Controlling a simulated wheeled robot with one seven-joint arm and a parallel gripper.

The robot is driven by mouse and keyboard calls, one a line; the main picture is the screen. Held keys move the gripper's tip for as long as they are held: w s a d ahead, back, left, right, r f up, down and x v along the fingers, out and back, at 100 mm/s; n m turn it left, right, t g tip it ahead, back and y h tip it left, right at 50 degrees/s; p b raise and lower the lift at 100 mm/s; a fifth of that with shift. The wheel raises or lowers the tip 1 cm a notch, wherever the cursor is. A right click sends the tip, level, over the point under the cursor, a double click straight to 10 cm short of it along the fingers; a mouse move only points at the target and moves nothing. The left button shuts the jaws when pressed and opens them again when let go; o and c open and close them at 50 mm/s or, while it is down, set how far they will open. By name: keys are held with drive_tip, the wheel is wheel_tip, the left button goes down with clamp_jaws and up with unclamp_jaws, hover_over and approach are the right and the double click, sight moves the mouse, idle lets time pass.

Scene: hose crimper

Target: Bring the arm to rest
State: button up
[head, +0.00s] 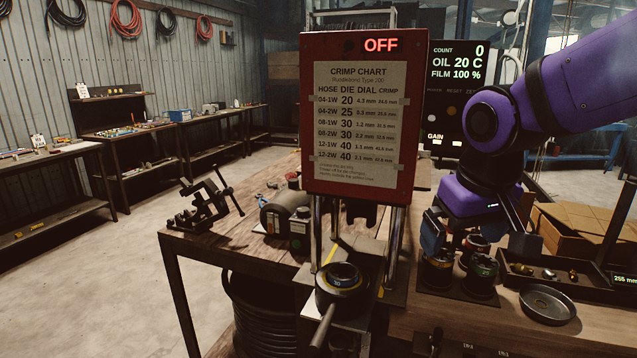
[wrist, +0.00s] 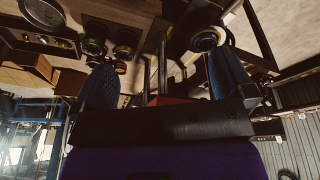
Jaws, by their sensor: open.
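My arm, purple and black, comes in from the upper right of the head view. My gripper (head: 478,238) points down beside the red crimper (head: 312,185), to its right, with blue-padded fingers spread wide. It hangs over or just behind a group of dark round dies (head: 482,277); how high above them is hard to tell. In the wrist view my gripper (wrist: 165,85) is open, with nothing between its fingers. The crimper's lit sign reads OFF, and a crimp chart covers its front.
A dial with a handle (head: 342,283) sits at the crimper's foot. A metal dish (head: 547,305), a parts tray (head: 590,285) and a cardboard box (head: 575,232) stand right of my gripper. A small vise (head: 205,205) is on the wooden bench at left.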

drive_tip(key=s+d+r+m+t, duration=0.2)
drive_tip(key=s+d+r, duration=0.1)
drive_tip(key=s+d, duration=0.6)
drive_tip(key=shift+s+d+r, duration=0.3)
drive_tip(key=shift+s+r, duration=0.1)
drive_tip(key=shift+s, duration=1.15)
